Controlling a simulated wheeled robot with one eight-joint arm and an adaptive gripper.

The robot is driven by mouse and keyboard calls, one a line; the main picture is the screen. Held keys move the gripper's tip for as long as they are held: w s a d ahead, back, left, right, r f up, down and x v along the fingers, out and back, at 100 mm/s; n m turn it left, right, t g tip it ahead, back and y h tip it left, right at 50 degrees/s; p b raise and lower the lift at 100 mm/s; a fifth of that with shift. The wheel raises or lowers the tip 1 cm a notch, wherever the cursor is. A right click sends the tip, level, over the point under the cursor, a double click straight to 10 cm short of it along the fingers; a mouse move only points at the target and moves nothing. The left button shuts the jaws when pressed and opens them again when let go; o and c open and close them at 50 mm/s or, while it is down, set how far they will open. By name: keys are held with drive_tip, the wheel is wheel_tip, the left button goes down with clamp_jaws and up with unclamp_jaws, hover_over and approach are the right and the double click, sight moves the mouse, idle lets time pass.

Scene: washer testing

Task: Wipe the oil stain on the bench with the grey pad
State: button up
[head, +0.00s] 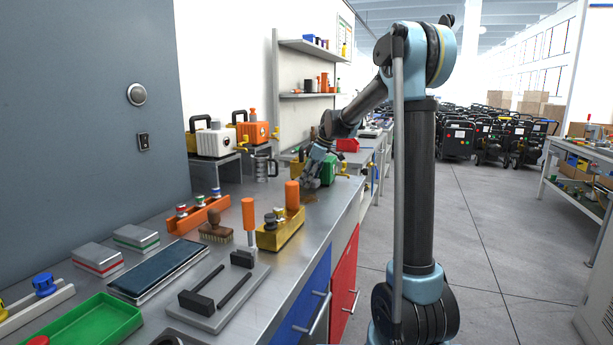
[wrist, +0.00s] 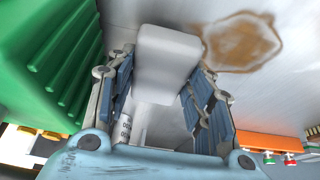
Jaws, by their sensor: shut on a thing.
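My gripper (wrist: 163,84) is shut on the grey pad (wrist: 166,58), a pale block between the fingers in the wrist view. The oil stain (wrist: 243,42) is a brown ring-like patch on the bench, to the upper right of the pad and close beside it in that view. In the head view my gripper (head: 316,172) is low over the far part of the metal bench (head: 182,251). The stain (head: 308,198) shows there as a small brown patch just nearer than the gripper. The pad is hard to make out in the head view, and I cannot tell whether it touches the bench.
A green ribbed unit (wrist: 48,60) stands close to the gripper's left in the wrist view. An orange holder (wrist: 272,146) is at lower right there. In the head view a yellow block (head: 281,233) with an orange handle stands nearer. A brush (head: 216,234) lies left.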

drive_tip(key=shift+d+r, duration=0.1)
drive_tip(key=shift+r, duration=2.75)
